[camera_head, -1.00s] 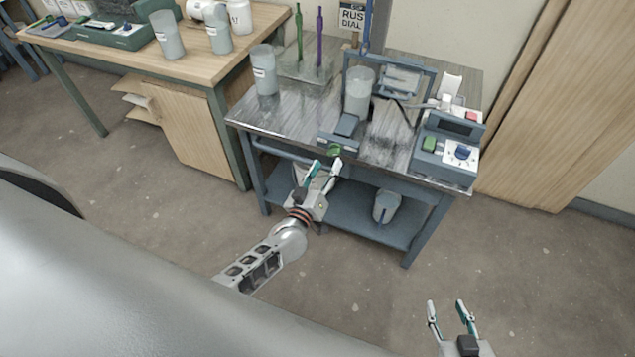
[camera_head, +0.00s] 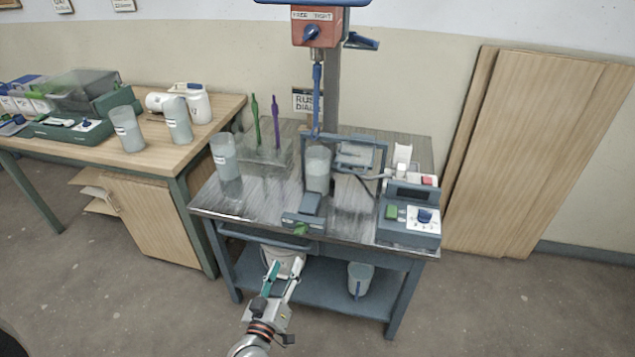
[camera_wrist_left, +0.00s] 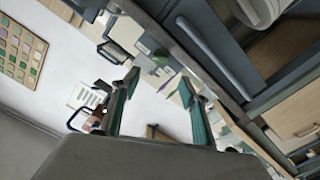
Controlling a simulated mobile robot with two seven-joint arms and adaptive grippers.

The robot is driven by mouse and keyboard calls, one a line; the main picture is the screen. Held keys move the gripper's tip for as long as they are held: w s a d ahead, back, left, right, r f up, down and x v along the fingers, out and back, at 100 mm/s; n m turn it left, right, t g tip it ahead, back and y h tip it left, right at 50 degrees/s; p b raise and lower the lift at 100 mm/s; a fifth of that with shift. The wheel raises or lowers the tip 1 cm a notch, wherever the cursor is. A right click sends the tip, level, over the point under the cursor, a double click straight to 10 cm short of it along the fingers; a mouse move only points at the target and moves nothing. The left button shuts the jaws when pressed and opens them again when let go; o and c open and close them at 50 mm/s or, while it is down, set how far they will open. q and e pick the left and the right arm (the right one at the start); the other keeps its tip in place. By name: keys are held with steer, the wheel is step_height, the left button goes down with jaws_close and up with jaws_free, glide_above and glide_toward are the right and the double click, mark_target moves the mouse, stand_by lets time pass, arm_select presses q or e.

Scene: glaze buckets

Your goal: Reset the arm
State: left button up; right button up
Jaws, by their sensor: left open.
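My left gripper (camera_head: 285,268) is open and empty, in front of the grey-blue cart (camera_head: 230,238), below its top edge. Its two teal-padded fingers stand apart in the left wrist view (camera_wrist_left: 162,92), with nothing between them. A pale round container (camera_head: 273,252) on the lower shelf is partly hidden behind the fingers. My right gripper is out of view.
The cart top holds a clear bucket (camera_head: 318,170) under the mixer (camera_head: 316,32), a labelled bucket (camera_head: 225,158) and a control box (camera_head: 409,215). Another bucket (camera_head: 360,279) stands on the lower shelf. A wooden bench (camera_head: 213,130) is left. Floor at right is clear.

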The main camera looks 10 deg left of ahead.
arm_select(q)
steer(key=shift+s, duration=0.1)
steer(key=s+f+m+g+h, duration=0.2)
steer(key=s+f+m+g, duration=0.2)
steer(key=s, duration=1.6)
steer(key=m+g, duration=0.3)
steer(key=m, duration=0.2)
steer(key=shift+m, duration=0.4)
